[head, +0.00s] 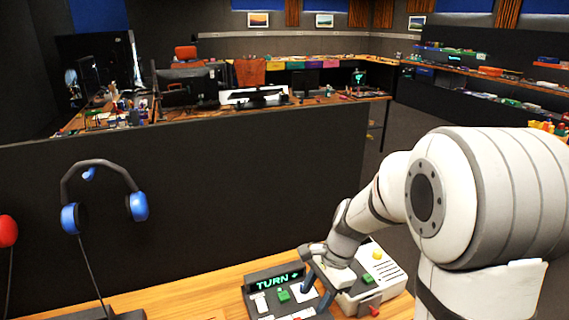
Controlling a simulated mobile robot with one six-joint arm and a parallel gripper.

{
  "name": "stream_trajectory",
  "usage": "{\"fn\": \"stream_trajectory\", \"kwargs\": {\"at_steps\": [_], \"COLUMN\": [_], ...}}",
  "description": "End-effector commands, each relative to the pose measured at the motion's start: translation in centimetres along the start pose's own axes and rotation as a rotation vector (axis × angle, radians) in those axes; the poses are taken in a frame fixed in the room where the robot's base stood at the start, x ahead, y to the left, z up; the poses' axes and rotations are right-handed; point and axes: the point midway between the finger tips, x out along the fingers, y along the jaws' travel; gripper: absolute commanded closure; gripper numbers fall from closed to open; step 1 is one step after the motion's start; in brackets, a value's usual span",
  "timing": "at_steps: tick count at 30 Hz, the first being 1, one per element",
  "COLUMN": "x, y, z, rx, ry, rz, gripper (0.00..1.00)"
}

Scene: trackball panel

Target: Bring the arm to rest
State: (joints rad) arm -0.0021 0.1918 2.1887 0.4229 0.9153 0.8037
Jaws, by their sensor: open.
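My arm reaches in from the right of the head view, over the near wooden desk (185,291). My gripper (318,287) is open, low over the right side of a dark control panel. Its two blue-grey fingers show, and I see nothing held between them. Whether they touch the panel I cannot tell. The control panel (253,288) has a screen with green text reading "TURN" and a sign, a green button (283,296) and white parts.
A pale box (388,272) with yellow and green buttons and a red part stands right of the panel, close to my wrist. A dark partition (230,190) rises behind the desk.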

Motion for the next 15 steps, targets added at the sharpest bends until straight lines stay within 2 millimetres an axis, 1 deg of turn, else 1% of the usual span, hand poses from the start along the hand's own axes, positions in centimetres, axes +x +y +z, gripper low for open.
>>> {"fn": "stream_trajectory", "kwargs": {"at_steps": [1,5,6,9,12,15], "x": [-1.3,-4.2,-5.0,-6.9,-8.3,-9.3], "y": [0.8,3.8,4.8,7.3,9.7,11.7], "z": [0.5,1.5,1.8,2.5,3.0,3.4], "rx": [-0.072,-0.32,-0.399,-0.59,-0.768,-0.915], "ry": [0.03,0.13,0.163,0.248,0.331,0.402], "rz": [-0.012,-0.021,-0.019,-0.006,0.019,0.051], "gripper": [0.55,0.55,0.55,0.55,0.55,0.55]}}
